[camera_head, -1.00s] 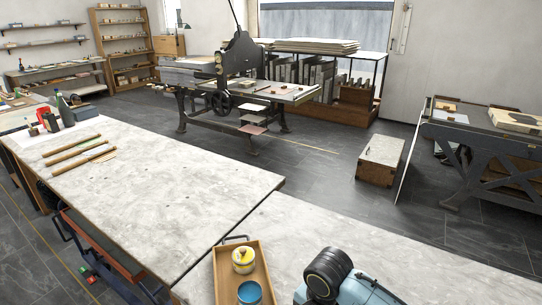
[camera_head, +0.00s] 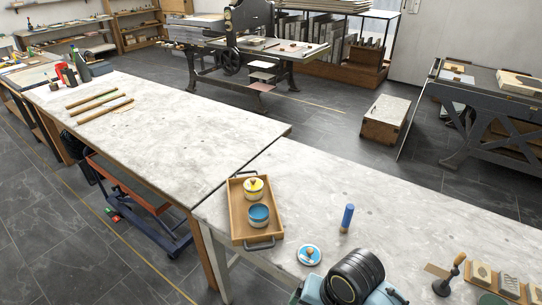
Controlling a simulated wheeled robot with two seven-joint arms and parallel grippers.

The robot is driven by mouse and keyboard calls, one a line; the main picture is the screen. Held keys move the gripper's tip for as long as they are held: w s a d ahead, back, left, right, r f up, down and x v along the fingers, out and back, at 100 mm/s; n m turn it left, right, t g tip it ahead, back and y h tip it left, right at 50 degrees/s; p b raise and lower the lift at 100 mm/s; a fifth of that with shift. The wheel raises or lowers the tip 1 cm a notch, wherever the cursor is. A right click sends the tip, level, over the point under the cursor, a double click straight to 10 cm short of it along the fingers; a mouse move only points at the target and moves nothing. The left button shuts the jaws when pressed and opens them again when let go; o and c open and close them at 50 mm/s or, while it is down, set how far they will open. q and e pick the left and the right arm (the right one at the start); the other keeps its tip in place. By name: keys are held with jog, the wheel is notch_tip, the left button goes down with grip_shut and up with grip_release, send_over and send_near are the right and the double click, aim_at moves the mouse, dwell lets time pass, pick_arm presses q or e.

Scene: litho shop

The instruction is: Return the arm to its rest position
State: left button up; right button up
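No gripper shows in the head view. A black and light-blue rounded part (camera_head: 350,283) at the bottom edge, right of centre, looks like a link of one of my arms. It covers a bit of the near table. The hand at its end is out of the picture, so what it holds is hidden.
A wooden tray (camera_head: 239,218) with a yellow tin (camera_head: 254,188) and a blue tin (camera_head: 258,216) stands on the near stone-topped table (camera_head: 400,225).

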jog(key=s+d+r+n+t+h, duration=0.25)
jog(key=s+d+n, duration=0.35)
jog(key=s+d, duration=0.6)
notch_tip(320, 180, down, 29)
jog(key=s+g+b, duration=0.2)
jog(key=b, duration=0.1)
pick_arm(q)
notch_tip(320, 180, down, 6)
jog(key=s+b, duration=0.2)
jog(key=b, duration=0.1)
jog(key=shift+s+g, duration=0.3)
jog(key=shift+s, duration=0.1)
pick_arm(e)
jog(key=s+d+f, duration=0.3)
jog(key=s+f, duration=1.3)
jog(key=shift+f+g, duration=0.3)
jog(key=shift+g, duration=0.15)
